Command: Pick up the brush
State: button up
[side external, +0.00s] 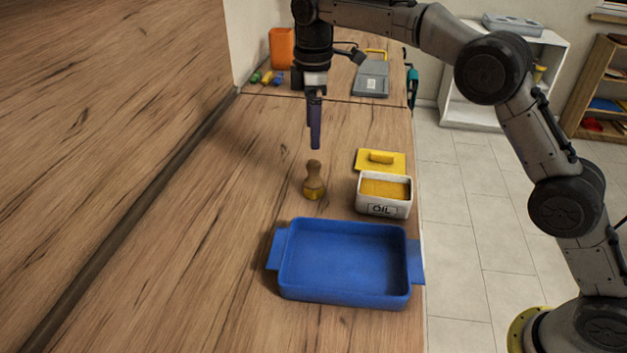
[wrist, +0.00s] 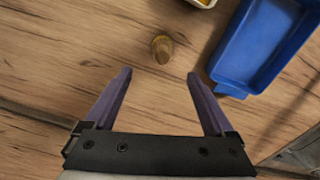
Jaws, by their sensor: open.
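The brush (side external: 314,181) stands upright on the wooden counter, with a brown rounded handle on top and a yellowish lower end. In the wrist view the brush (wrist: 162,48) shows from above, beyond the fingertips and roughly midway between them. My gripper (side external: 315,146) points down above the counter, a little behind the brush in the side view, and does not touch it. In the wrist view my gripper (wrist: 160,78) has its two purple fingers spread wide with nothing between them.
A blue tray (side external: 345,298) stands in front of the brush. A white box marked OIL (side external: 384,209) and a yellow lid (side external: 396,165) are to its right, near the counter edge. The wooden splashback (side external: 110,120) rises at left. A grey object (side external: 371,82) lies farther back.

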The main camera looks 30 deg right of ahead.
aim_at(312, 161)
notch_tip(312, 161, down, 9)
jog(key=shift+a+r, duration=0.15)
jog(key=shift+s+f, duration=0.2)
jog(key=shift+f, duration=2.55)
grip_shut()
jog(key=shift+r, duration=0.1)
jog(key=shift+r, duration=0.5)
notch_tip(312, 161, up, 2)
jog(key=shift+s+r, duration=0.1)
jog(key=shift+r, duration=0.15)
jog(key=s+d+r, duration=0.3)
jog(key=s+r, duration=0.6)
jog(key=s, duration=0.4)
jog(key=shift+s+d+r, duration=0.15)
jog(key=shift+s+d, duration=0.05)
jog(key=shift+d, duration=0.05)
